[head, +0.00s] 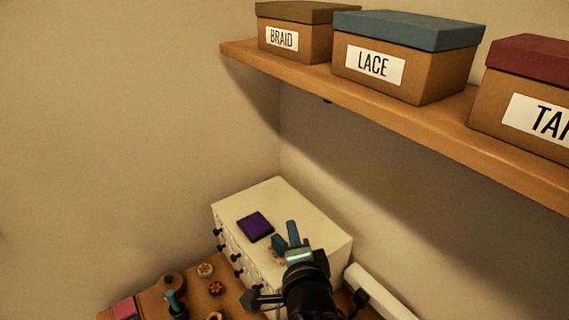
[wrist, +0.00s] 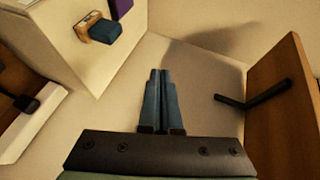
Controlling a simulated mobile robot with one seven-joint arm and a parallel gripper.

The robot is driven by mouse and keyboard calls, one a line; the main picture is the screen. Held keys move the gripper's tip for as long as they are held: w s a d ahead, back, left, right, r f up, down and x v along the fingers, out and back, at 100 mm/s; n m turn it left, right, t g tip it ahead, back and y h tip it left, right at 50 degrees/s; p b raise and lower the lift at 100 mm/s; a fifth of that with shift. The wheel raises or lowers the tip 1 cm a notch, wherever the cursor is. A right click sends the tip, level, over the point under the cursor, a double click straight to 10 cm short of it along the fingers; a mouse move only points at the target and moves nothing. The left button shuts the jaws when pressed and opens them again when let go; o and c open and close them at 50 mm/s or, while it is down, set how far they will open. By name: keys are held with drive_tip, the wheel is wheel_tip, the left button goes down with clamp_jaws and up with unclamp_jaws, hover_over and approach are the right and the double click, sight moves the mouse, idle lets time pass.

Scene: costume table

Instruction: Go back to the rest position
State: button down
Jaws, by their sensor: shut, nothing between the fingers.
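My gripper (wrist: 161,73) is shut and empty, its two blue-grey fingers side by side in the wrist view. In the head view my gripper (head: 291,234) shows at the lower middle, in front of the top of a cream drawer cabinet (head: 284,198). The cabinet also shows at the upper left of the wrist view (wrist: 95,64). In the wrist view the fingers are apart from it, with wall behind them.
A purple square (head: 255,226) and a small blue-topped item (wrist: 105,32) lie on the cabinet. A wall shelf (head: 400,118) above holds boxes labelled BRAID (head: 290,40) and LACE (head: 400,62). A shelf bracket (wrist: 254,96) shows right. Small items crowd the table (head: 239,300).

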wheel_tip(320, 180, up, 14)
drive_tip(key=n+t+b, duration=0.2)
drive_tip(key=n+t, duration=0.2)
drive_tip(key=n, duration=0.1)
drive_tip(key=s+r+n+t+b, duration=0.2)
drive_tip(key=s+r+n+t, duration=0.2)
drive_tip(key=s+r, duration=0.4)
drive_tip(key=s+a+r+n+t+h+b, duration=0.1)
drive_tip(key=s+r+n+t, duration=0.3)
drive_tip(key=r, duration=1.2)
drive_tip(key=s+n+b, duration=0.1)
drive_tip(key=s+n, duration=0.1)
drive_tip(key=s, duration=0.2)
drive_tip(key=shift+s+a+t+h, duration=0.3)
drive_tip(key=shift+s, duration=0.05)
drive_tip(key=shift+s, duration=0.1)
